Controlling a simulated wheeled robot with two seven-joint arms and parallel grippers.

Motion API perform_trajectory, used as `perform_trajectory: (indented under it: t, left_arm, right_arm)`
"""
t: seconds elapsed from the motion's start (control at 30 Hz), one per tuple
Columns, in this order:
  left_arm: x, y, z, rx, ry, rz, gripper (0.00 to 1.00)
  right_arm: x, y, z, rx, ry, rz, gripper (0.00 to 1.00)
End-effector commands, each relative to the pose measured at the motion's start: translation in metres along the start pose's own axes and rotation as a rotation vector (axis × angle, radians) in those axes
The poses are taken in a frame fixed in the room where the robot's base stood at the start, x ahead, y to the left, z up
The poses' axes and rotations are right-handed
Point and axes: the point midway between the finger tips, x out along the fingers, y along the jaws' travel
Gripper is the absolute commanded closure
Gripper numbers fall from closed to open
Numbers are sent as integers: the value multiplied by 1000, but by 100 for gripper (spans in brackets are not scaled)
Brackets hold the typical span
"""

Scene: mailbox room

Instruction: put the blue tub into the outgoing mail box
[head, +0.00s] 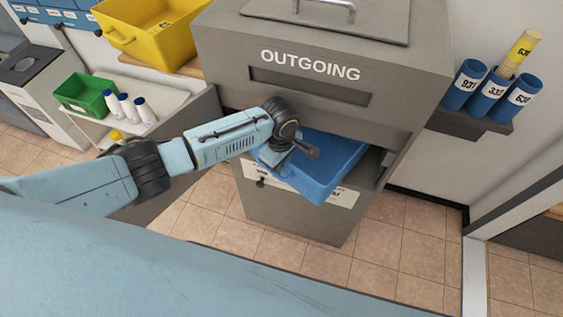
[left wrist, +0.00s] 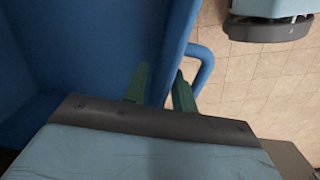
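The blue tub (head: 335,172) is partly inside the opening of the grey outgoing mail box (head: 300,110), below the slot. Its near end sticks out over the floor. My left gripper (head: 291,158) is at the tub's left side. In the left wrist view, the green fingers of my left gripper (left wrist: 160,88) stand on either side of the blue tub's wall (left wrist: 168,45), beside a loop handle, and look closed on it. The tub's far end is hidden inside the box. My right gripper is not in view.
A yellow bin (head: 150,38) stands at the upper left, above a shelf with a green bin (head: 86,97) and several white bottles (head: 133,108). Blue tubes (head: 490,90) stand in a wall rack on the right. The tiled floor (head: 400,260) in front is clear.

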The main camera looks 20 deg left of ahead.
Motion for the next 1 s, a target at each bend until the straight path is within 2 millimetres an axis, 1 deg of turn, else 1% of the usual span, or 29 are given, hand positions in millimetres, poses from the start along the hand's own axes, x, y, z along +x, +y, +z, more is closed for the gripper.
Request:
perform_trajectory:
  t: [0.27,0.37,0.53,0.7,0.83,1.0]
  left_arm:
    - [-2,0,0,0,0,0,74]
    - [-14,0,0,0,-1,1,74]
    - [-46,0,0,0,0,2,74]
    - [-69,0,0,-1,-1,0,74]
    - [-77,0,0,-1,-1,-1,74]
    - [-78,0,0,-1,0,-1,74]
  right_arm:
    - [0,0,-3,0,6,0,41]
    - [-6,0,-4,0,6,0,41]
    - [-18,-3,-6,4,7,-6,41]
    - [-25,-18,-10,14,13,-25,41]
    - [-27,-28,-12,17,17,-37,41]
    - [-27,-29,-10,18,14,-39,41]
